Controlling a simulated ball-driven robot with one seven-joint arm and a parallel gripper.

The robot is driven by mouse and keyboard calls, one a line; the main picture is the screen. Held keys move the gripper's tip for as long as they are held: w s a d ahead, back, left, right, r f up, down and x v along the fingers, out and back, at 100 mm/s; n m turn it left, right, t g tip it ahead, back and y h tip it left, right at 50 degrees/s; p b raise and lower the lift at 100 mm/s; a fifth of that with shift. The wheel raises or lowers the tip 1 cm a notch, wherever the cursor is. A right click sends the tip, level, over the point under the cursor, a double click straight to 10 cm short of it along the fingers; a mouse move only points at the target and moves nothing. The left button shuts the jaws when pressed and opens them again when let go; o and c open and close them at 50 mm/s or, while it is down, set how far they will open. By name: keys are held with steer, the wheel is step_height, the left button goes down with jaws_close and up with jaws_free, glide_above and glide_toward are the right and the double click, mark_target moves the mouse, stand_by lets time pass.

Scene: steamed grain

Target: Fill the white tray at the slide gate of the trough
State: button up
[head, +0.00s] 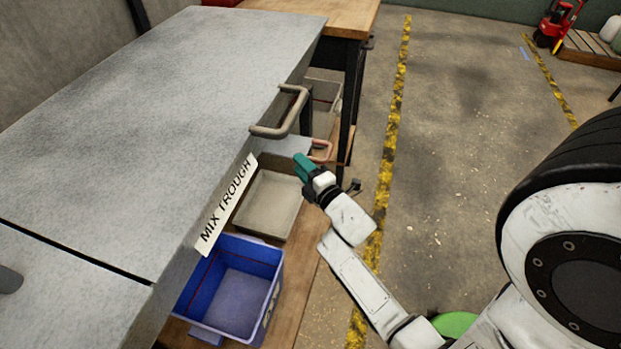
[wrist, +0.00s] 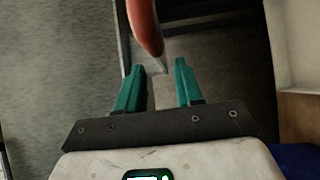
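The grey trough (head: 170,80) carries a MIX TROUGH label (head: 228,203). A pale, off-white tray (head: 244,213) sits below its side and looks empty. A small reddish handle (head: 322,152), apparently the slide gate's, sticks out under the trough's edge. In the wrist view the handle (wrist: 145,25) reaches down to the gap between the fingertips. My gripper (head: 302,167) has teal fingers and is just in front of this handle. In the wrist view my gripper (wrist: 159,68) is open, with nothing held. I cannot tell whether a finger touches the handle.
A blue crate (head: 271,297) stands in front of the pale tray on a wooden board (head: 292,270). A larger grey handle (head: 288,113) juts out above my gripper. Another pale tray (head: 325,88) is farther back, beside a wooden table (head: 330,17).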

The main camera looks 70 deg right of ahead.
mark_target(284, 144)
steer(key=shift+x, duration=2.45)
steer(key=shift+c, duration=0.3)
jaws_close()
